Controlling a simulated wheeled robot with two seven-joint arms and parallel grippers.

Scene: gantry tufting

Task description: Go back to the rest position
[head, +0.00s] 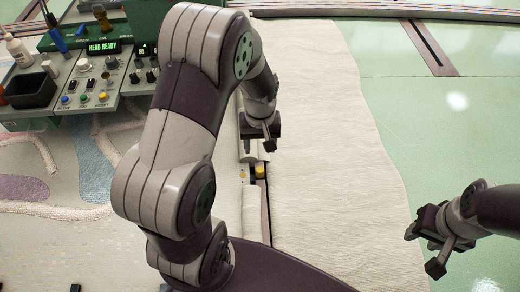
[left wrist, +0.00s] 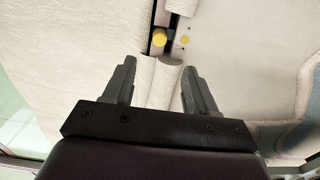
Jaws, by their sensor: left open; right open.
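My left arm comes in from the left and bends over the middle of the head view. My left gripper (head: 262,143) hangs above the seam between the tufted cloth and the plain cream cloth. My right gripper (head: 430,245) is at the lower right, over the green floor, open and empty. Both grippers are apart from any object.
A control panel (head: 75,98) with knobs, buttons and a "HEAD READY" display stands at the upper left. A white bottle (head: 17,50) and a black bin (head: 31,89) are beside it. Cream cloth (head: 320,130) covers the middle.

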